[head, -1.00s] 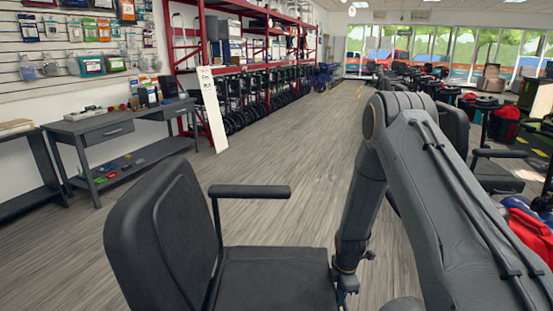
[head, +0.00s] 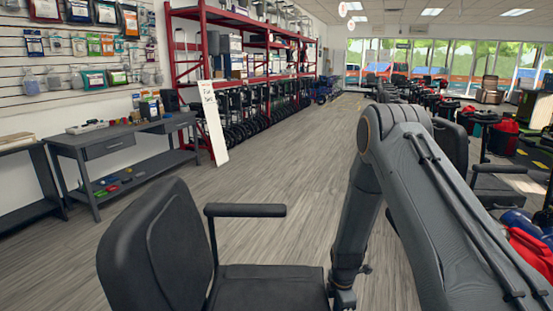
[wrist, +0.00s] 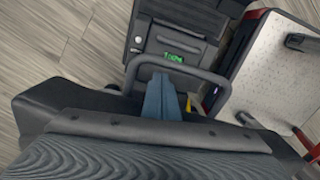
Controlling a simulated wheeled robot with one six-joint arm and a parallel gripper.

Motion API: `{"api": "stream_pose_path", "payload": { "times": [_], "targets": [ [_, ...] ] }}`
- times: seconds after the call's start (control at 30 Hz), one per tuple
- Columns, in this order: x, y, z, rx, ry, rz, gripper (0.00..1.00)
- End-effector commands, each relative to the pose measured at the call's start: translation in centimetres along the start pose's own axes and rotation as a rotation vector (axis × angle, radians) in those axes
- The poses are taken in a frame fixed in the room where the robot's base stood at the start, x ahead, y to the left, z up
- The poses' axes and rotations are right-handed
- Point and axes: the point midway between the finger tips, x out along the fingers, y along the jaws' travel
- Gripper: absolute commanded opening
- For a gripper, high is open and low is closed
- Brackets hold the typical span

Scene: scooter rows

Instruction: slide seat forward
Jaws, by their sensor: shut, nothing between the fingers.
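The black seat shows at the bottom of the head view, with its backrest (head: 160,250), one armrest (head: 245,210) and cushion (head: 270,289). My arm comes down beside the cushion's right side; the fingers are hidden in that view. In the wrist view my gripper (wrist: 161,98) has its blue-grey fingers shut and empty. They overlap a dark looped bar (wrist: 205,76) in the picture; I cannot tell whether they touch it. A black edge with rivets (wrist: 150,132) lies across the view below the fingers.
A black scooter part with a green display (wrist: 172,57) is beyond the bar. A pale panel with a red edge (wrist: 270,85) is at right. In the head view, a grey workbench (head: 110,145) and red racks (head: 245,80) stand at left. The aisle floor (head: 290,160) is clear.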

Motion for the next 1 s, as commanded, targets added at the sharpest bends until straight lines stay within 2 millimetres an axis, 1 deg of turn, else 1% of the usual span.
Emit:
{"api": "stream_pose_path", "payload": {
  "times": [0.03, 0.1, 1.0],
  "targets": [
    [-0.6, 0.0, 0.0, 0.000, 0.000, 0.001, 0.00],
    [-1.1, 0.1, 0.0, 0.000, 0.000, 0.002, 0.00],
    [-7.7, 0.1, 0.1, 0.001, 0.000, 0.003, 0.00]
  ]
}}
